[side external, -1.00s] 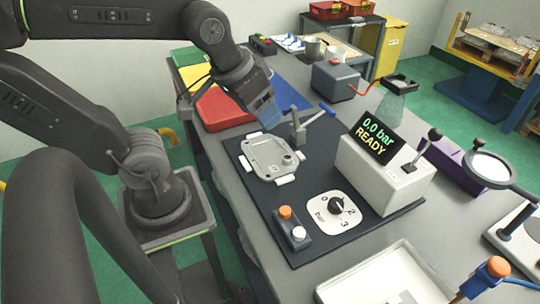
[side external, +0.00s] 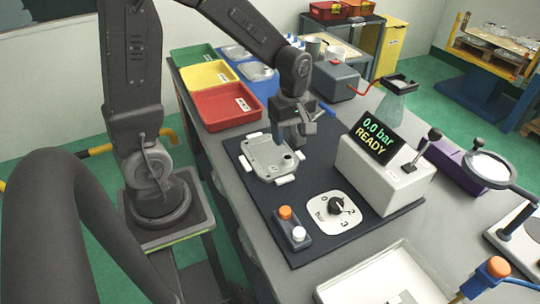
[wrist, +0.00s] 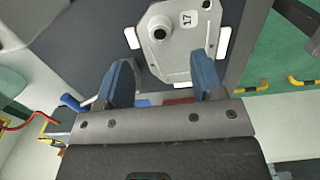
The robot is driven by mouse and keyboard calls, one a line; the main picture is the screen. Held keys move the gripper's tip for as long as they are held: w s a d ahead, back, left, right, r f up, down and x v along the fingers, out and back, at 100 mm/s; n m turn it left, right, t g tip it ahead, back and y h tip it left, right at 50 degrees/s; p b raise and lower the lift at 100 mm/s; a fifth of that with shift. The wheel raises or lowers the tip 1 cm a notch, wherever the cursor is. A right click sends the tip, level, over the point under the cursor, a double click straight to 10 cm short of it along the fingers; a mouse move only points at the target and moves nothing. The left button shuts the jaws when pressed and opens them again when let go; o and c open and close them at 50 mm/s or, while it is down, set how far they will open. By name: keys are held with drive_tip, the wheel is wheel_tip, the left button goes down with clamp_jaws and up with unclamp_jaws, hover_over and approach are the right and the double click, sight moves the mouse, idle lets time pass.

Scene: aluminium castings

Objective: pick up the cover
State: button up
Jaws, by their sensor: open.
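A grey cast aluminium cover (side external: 266,157) lies flat among white pads on the dark mat. In the wrist view the cover (wrist: 175,55) carries a 17 label and a round boss with a dark hole. My gripper (side external: 292,138) is over the cover's far right part, fingers pointing down. In the wrist view my open gripper (wrist: 163,65) has its two blue fingers on either side of the cover's near end, with nothing between them held. Whether the fingertips are level with the cover cannot be told.
A clamp with a blue handle (side external: 326,110) stands close behind my gripper. A grey READY display box (side external: 383,170) is to the right, and a dial (side external: 336,212) and button box (side external: 292,230) are in front. Red (side external: 222,106), yellow (side external: 207,75) and blue trays stand behind.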

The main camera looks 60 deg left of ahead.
sight(288, 156)
drive_tip(key=f, duration=0.8)
drive_tip(key=shift+a+f, duration=0.2)
drive_tip(key=shift+f, duration=0.1)
drive_tip(key=shift+c, duration=0.2)
clamp_jaws()
